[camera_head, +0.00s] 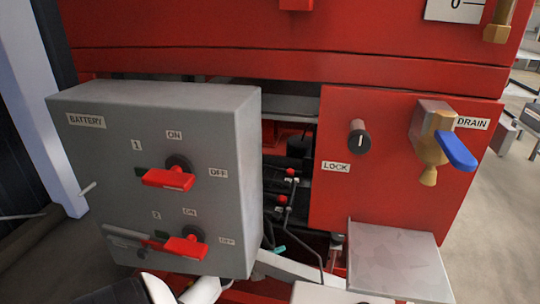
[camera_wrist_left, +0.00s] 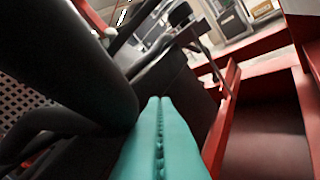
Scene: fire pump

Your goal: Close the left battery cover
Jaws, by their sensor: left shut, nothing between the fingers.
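The grey battery cover (camera_head: 215,130), a box-like panel marked BATTERY, is at the left in the head view. It carries two red-handled switches. An open gap along its right side shows dark parts inside. My left gripper (camera_head: 279,249) shows only as a small teal tip low in this gap, just right of the cover's lower right edge; the rest is mostly hidden behind the cover. In the left wrist view the teal fingers (camera_wrist_left: 160,100) are together and empty, beside a dark tube and a black box (camera_wrist_left: 185,85). Contact with the cover cannot be told. My right gripper is not in view.
A red panel (camera_head: 385,180) with a LOCK knob (camera_head: 358,138) and a blue-handled DRAIN valve (camera_head: 456,151) stands right of the gap. A grey metal box (camera_head: 395,262) sits below it. Red frame rails (camera_wrist_left: 226,110) run right of the fingers in the wrist view.

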